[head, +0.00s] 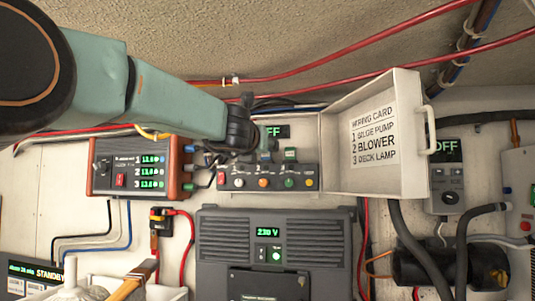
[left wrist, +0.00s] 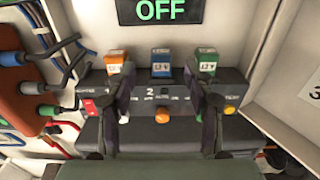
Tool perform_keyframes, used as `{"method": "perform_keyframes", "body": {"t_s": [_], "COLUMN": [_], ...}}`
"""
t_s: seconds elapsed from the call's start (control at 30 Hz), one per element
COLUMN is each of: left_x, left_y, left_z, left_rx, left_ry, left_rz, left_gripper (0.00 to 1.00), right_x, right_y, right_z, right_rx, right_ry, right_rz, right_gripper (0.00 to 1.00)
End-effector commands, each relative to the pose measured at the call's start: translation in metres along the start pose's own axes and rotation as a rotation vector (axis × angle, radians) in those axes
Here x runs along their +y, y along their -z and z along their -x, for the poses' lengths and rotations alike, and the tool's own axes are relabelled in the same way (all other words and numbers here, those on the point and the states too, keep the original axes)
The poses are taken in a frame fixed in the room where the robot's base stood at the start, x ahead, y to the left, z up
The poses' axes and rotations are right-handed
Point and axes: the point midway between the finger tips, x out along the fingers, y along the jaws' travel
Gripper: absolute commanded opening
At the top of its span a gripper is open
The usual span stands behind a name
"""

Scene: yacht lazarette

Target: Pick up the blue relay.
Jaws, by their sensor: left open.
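The blue relay (left wrist: 161,63) stands upright in the middle of a dark relay block (left wrist: 160,100), between an orange relay (left wrist: 116,62) and a green relay (left wrist: 207,64). In the head view the block (head: 268,183) is on the wall, and my left gripper (head: 243,128) hides part of its upper left. In the left wrist view my left gripper (left wrist: 155,95) is open and empty. Its two fingers appear on either side of the blue relay, in line with the orange and green ones. I cannot tell how far they are from it. My right gripper is not in view.
An open white panel (head: 375,140) with a wiring card stands right of the block. A red-brown meter box (head: 143,167) is at the left, with cables. A grey 230 V unit (head: 275,245) is below. A display reading OFF (left wrist: 160,11) is above the relays.

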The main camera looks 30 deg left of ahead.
Motion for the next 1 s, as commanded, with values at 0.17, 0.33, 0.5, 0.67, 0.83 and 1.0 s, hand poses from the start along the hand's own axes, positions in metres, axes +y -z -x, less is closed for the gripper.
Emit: {"method": "perform_keyframes", "body": {"t_s": [0.17,0.33,0.5,0.67,0.83,1.0], "left_x": [-0.002,-0.003,-0.003,-0.003,-0.003,-0.003], "left_y": [-0.001,-0.004,-0.002,-0.002,-0.001,-0.001], "left_z": [-0.018,-0.042,-0.053,-0.054,-0.054,-0.054], "left_rx": [0.002,0.002,0.001,0.000,0.000,0.000], "left_ry": [-0.001,-0.002,0.000,0.000,0.000,0.000], "left_rz": [-0.001,0.001,0.001,0.001,0.000,0.000], "left_gripper": [0.53,0.53,0.53,0.53,0.46,0.32], "right_x": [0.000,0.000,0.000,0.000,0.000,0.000], "right_y": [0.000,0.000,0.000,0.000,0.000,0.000], "right_z": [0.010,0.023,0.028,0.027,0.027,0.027], "right_rx": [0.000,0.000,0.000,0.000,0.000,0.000], "right_ry": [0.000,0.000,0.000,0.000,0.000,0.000], "right_rz": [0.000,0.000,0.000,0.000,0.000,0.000], "right_gripper": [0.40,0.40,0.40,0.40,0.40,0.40]}}
